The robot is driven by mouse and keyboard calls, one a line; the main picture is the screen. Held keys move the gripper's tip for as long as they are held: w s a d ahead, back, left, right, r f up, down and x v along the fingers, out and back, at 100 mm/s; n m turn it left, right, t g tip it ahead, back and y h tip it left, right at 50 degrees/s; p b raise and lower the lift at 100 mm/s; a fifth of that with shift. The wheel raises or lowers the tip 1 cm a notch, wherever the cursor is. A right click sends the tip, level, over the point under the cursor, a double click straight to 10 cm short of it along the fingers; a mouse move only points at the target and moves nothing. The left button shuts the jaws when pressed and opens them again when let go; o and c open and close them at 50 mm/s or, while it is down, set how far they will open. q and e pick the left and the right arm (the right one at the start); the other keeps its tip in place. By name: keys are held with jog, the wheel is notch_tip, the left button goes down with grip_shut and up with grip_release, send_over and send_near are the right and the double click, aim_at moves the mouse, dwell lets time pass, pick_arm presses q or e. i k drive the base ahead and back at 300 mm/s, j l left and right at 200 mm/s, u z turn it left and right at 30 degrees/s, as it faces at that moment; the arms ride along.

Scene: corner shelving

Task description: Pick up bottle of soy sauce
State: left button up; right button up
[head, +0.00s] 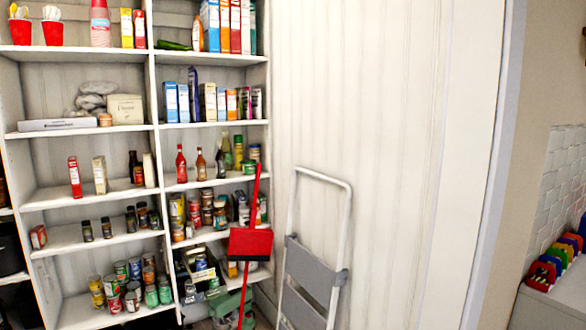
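Several bottles stand upright on the middle shelves of the white shelving unit in the head view. A dark bottle (133,165) stands in the left column beside a pale bottle (149,170). In the right column are a red bottle (181,164), a bottle with a red-orange label (201,165) and another dark bottle (220,165). The labels are too small to read, so I cannot tell which one is soy sauce. Neither of my grippers is in view.
A red dustpan (250,243) with a long handle stands in front of the right column's lower shelves. A grey and white step ladder (314,265) leans on the panelled wall to the right. Cans (135,269) and jars crowd the lower shelves.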

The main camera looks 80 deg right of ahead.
aim_at(221, 166)
jog(key=z, duration=1.6)
jog(key=i+l+z, duration=0.15)
jog(key=i+z, duration=0.45)
jog(key=i, duration=2.85)
jog(key=l, duration=0.1)
